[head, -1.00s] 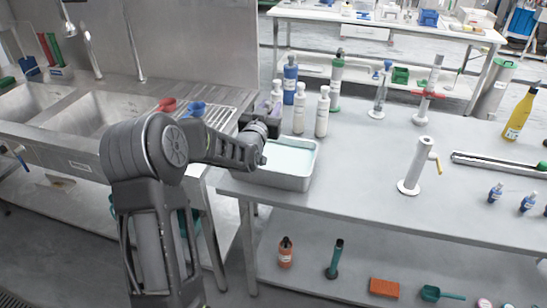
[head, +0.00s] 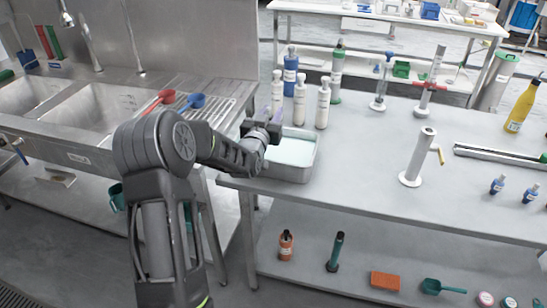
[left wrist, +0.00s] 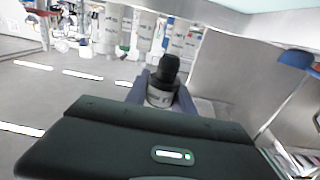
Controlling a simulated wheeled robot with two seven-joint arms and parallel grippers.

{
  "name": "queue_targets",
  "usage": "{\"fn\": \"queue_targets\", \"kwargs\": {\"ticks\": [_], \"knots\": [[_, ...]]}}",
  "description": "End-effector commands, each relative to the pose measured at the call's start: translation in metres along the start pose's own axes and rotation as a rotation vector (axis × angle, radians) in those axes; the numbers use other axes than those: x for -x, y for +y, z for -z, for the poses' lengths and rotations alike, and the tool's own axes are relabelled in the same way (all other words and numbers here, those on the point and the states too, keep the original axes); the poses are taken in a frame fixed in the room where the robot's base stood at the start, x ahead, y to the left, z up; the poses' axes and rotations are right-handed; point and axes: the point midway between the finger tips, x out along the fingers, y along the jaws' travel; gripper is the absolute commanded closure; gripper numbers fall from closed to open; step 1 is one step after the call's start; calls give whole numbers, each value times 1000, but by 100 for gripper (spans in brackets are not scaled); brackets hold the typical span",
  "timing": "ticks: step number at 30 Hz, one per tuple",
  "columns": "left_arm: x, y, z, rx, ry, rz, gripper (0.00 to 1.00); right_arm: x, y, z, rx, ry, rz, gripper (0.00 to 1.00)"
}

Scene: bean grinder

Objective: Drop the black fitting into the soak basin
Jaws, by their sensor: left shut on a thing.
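The black fitting (left wrist: 168,70) is held between the two blue-grey fingers of my left gripper (left wrist: 163,95) in the left wrist view. It has a dark top and a paler lower part. In the head view my left gripper (head: 263,124) is at the back left of the soak basin, a metal tray (head: 290,172) with pale liquid, on the near left corner of the table. The gripper's body hides the basin's back left corner. The fitting cannot be made out in the head view. My right gripper is out of view.
White bottles (head: 323,103) and a blue bottle (head: 290,72) stand just behind the basin. A white stand (head: 418,160) is to the right, with free tabletop between. The sink counter, with a red scoop (head: 165,97) and a blue scoop (head: 197,101), lies left.

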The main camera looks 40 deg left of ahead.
Motion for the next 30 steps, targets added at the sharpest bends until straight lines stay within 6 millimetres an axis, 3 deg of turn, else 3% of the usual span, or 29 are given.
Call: {"fn": "queue_targets", "kwargs": {"ticks": [5, 15, 16, 24, 30], "knots": [[0, 0, -15, 0, 0, 0, 100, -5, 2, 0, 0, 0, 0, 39], [0, 0, -16, 0, 1, 0, 100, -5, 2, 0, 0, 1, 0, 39], [0, 0, -16, 0, 1, 0, 68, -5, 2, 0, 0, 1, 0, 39], [0, 0, -16, 0, 1, 0, 46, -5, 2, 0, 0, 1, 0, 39], [0, 0, -17, 0, 0, 0, 45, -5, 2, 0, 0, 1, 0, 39]]}}
